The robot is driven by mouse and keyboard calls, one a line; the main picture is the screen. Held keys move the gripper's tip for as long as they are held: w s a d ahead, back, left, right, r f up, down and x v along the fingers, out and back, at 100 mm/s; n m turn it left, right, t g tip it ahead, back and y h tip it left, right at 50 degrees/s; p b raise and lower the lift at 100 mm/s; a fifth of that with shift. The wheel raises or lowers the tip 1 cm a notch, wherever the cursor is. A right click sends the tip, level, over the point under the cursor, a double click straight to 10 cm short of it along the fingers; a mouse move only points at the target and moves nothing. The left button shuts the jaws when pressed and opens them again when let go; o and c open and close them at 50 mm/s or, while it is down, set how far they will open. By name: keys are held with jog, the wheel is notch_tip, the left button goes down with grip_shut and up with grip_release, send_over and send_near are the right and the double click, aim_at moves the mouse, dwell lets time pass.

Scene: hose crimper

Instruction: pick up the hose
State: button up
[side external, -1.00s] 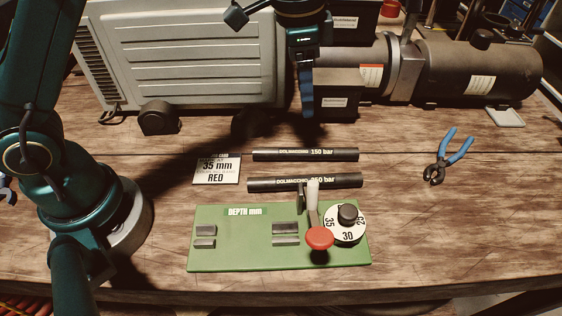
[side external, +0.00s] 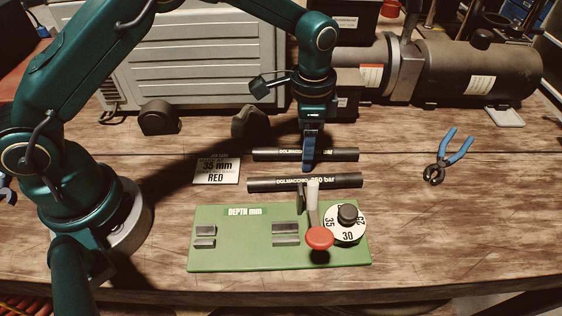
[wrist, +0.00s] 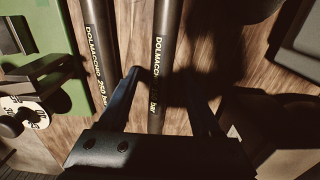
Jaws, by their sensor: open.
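Two black hoses lie parallel on the wooden bench. The back hose (side external: 343,155), labelled 150 bar in the earlier side view, also shows in the wrist view (wrist: 167,40). The front hose (side external: 270,185), whose label appears to read 250 bar, is also in the wrist view (wrist: 100,35). My gripper (side external: 309,168) is open and points down over the back hose, hiding part of it. In the wrist view my gripper's fingers (wrist: 164,75) appear on either side of the back hose, which lies between them. I cannot tell whether they touch it.
A card (side external: 217,169) reading 35 mm and RED lies left of the hoses. A green crimper base (side external: 225,262) with a red-knobbed lever (side external: 319,238) and numbered dial (side external: 345,223) stands in front. Blue-handled pliers (side external: 457,145) lie right. Large machinery (side external: 200,50) stands behind.

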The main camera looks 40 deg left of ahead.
grip_shut()
jog(key=shift+r, duration=0.1)
